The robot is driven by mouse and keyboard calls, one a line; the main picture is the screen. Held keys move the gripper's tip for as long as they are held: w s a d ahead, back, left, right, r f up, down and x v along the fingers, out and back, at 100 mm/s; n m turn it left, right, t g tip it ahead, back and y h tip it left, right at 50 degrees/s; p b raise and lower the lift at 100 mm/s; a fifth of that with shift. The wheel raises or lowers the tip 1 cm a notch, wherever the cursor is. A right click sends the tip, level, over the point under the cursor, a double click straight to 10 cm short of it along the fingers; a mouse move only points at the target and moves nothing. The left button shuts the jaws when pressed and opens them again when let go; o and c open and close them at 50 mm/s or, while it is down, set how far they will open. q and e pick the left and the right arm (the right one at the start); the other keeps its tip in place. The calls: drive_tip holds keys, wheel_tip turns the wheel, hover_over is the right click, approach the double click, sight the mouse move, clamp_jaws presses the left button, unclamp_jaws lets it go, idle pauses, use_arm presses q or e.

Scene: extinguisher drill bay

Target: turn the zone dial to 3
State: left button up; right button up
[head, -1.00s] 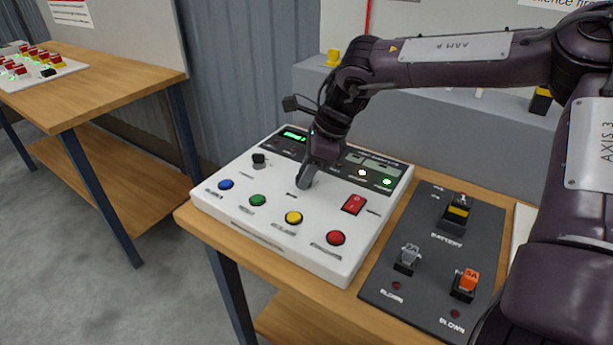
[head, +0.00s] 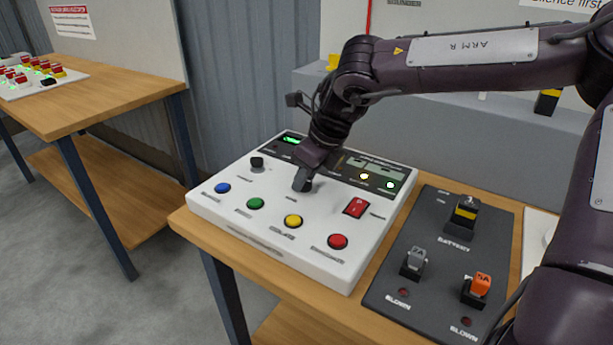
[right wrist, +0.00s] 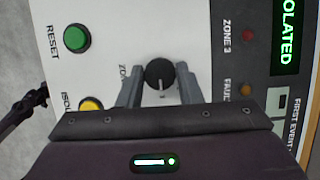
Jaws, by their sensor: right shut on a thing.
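The zone dial (right wrist: 160,74) is a round black knob with a pale pointer mark. In the right wrist view the mark points toward the bottom of the picture. My right gripper (right wrist: 159,88) has one finger on each side of the knob and is shut on it. In the head view my right gripper (head: 302,184) reaches down to the middle of the white panel (head: 262,226) and hides the dial. The lettering beside the dial is mostly covered by a finger. A dark part at the left edge of the right wrist view looks like my left arm; its jaws are unclear.
The panel carries a green button (head: 255,203), a yellow button (head: 292,221), a red button (head: 338,241), a red rocker switch (head: 355,207) and a small black knob (head: 257,162). The green display (right wrist: 288,35) reads "OLATED". A dark fuse board (head: 435,255) lies to the right.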

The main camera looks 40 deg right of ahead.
idle(0.3)
drive_tip(key=o, duration=1)
drive_tip(key=shift+c, duration=0.2)
drive_tip(key=shift+r, duration=0.1)
use_arm(q)
drive_tip(key=shift+s+a+f, duration=0.1)
drive_tip(key=shift+s+f, duration=0.1)
drive_tip(key=shift+s, duration=0.3)
use_arm(e)
drive_tip(key=v, duration=0.7)
drive_tip(key=shift+s+r, duration=0.15)
drive_tip(key=shift+r, duration=0.15)
use_arm(q)
drive_tip(key=shift+w, duration=0.15)
